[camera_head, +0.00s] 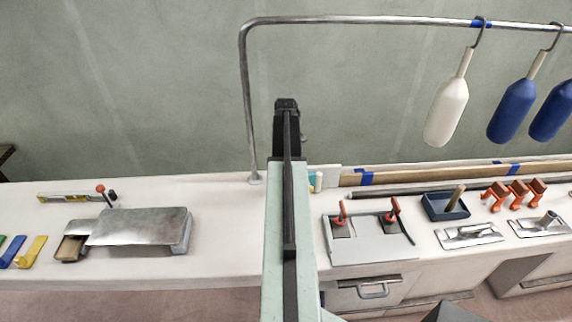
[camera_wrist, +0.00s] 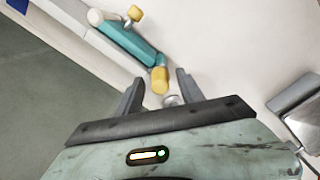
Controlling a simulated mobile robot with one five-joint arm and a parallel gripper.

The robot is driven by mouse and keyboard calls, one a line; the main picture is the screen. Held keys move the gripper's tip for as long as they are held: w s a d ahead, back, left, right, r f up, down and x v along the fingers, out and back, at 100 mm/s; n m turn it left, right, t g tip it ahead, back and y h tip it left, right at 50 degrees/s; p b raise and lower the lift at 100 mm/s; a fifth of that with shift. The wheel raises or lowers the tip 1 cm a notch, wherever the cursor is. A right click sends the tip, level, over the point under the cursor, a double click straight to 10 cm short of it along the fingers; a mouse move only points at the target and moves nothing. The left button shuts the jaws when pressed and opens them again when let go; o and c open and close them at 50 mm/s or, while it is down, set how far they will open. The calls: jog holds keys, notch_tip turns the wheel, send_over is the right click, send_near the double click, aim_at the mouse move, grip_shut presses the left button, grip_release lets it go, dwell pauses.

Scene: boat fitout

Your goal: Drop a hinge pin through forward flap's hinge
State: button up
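My gripper (camera_wrist: 158,78) shows in the wrist view with its two dark fingers apart. The yellow end of a teal tool (camera_wrist: 135,45) lies in line with the gap between the fingertips; I cannot tell its depth, and nothing looks clamped. In the head view my arm hides the gripper. A grey plate (camera_head: 367,243) with two red-handled fittings (camera_head: 340,212) lies right of my arm; I cannot tell whether it is the forward flap. No hinge pin or hinge bore is clearly identifiable.
A metal-covered block (camera_head: 140,228) and a level (camera_head: 75,197) lie on the bench at left. A blue tray (camera_head: 446,206), orange clamps (camera_head: 515,192) and steel plates (camera_head: 468,235) lie at right. A rail (camera_head: 350,19) with hanging fenders (camera_head: 449,108) rises behind.

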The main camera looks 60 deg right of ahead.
jog(key=shift+r, duration=0.1)
notch_tip(320, 180, up, 8)
jog(key=p, duration=0.8)
jog(key=shift+f, duration=0.2)
